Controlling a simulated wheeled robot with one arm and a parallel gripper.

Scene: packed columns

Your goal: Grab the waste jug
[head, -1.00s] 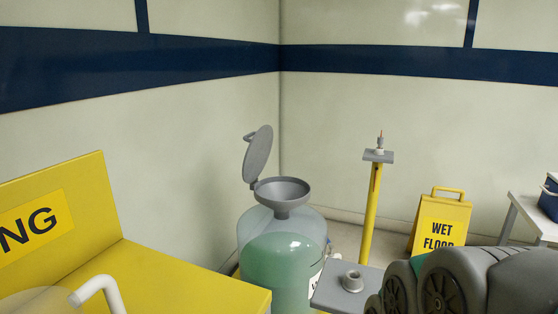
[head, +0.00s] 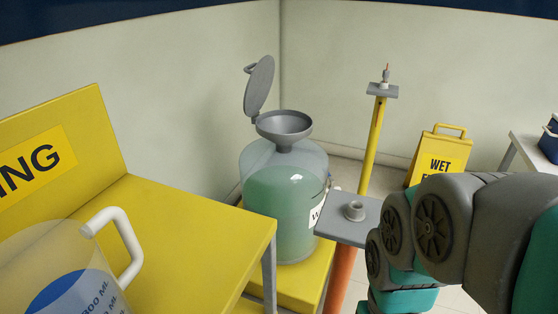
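A large translucent jug (head: 283,200) with green liquid, which looks like the waste jug, stands upright in the middle of the head view. A grey funnel (head: 285,127) sits in its top, with a round grey lid (head: 259,87) swung open behind. A white label (head: 317,213) starting with "W" is partly cut off at its right side. The jug rests on a low yellow platform (head: 300,281). My grey and teal arm is at the lower right, apart from the jug. My gripper is not in view.
A yellow bench (head: 190,225) at left holds a clear measuring pitcher (head: 55,265) with a white handle. A grey plate (head: 345,228) on an orange post stands just right of the jug. Behind it are a yellow post (head: 372,150) and a wet floor sign (head: 437,160).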

